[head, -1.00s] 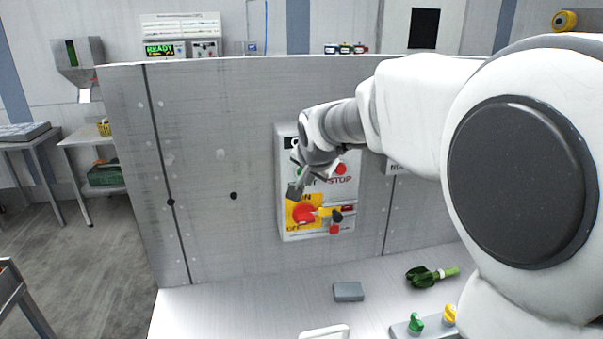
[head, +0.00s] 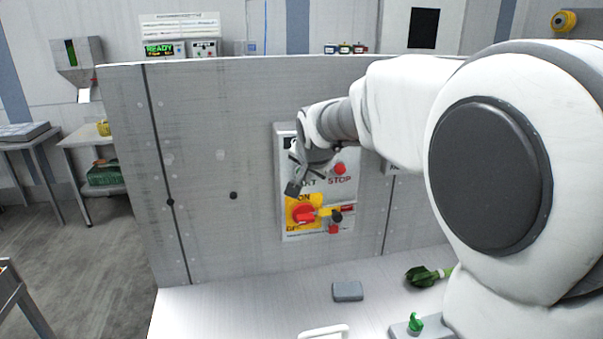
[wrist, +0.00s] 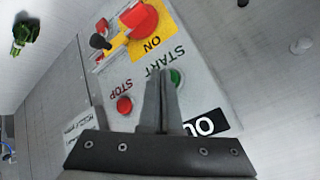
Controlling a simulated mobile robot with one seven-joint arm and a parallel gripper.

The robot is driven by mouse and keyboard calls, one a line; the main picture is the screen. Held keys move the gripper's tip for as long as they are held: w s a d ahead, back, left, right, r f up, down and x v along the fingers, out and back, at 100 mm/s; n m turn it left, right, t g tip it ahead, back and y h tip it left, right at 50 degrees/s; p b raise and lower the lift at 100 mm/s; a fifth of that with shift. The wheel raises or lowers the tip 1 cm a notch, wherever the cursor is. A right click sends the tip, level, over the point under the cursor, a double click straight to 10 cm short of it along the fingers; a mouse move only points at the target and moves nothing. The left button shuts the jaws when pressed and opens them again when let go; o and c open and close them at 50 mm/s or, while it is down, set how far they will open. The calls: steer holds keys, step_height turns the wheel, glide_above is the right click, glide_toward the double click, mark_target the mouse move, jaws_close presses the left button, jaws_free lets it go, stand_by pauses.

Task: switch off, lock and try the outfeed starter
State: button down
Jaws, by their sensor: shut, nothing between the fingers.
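The outfeed starter (head: 347,190) is a pale box on the grey upright panel, with a green START button (wrist: 177,77), a red STOP button (head: 340,168) and a red rotary handle (head: 304,214) on a yellow ON/OFF plate. A yellow bar runs from the handle to a black-knobbed piece (head: 337,216), with a red piece (head: 333,229) below it. I cannot tell the handle's exact setting. My gripper (head: 292,187) is shut and empty in front of the box. In the wrist view its fingers (wrist: 160,85) overlap the START button's edge; contact is unclear.
A grey block (head: 348,291) and a green leafy bunch (head: 424,276) lie on the white worktop below. A green-knobbed piece (head: 415,322) stands at the front, partly behind my arm. A READY display (head: 160,50) glows behind.

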steer(key=shift+w+a, duration=0.1)
steer(key=shift+w, duration=0.3)
steer(key=shift+s, duration=0.1)
stand_by(0.5)
steer(key=shift+s+d+b, duration=0.2)
steer(key=shift+s+b, duration=0.35)
steer(key=shift+s, duration=0.2)
steer(key=s+b, duration=0.2)
steer(key=s, duration=0.1)
steer(key=s+d+b, duration=0.1)
steer(key=s, duration=0.1)
stand_by(0.6)
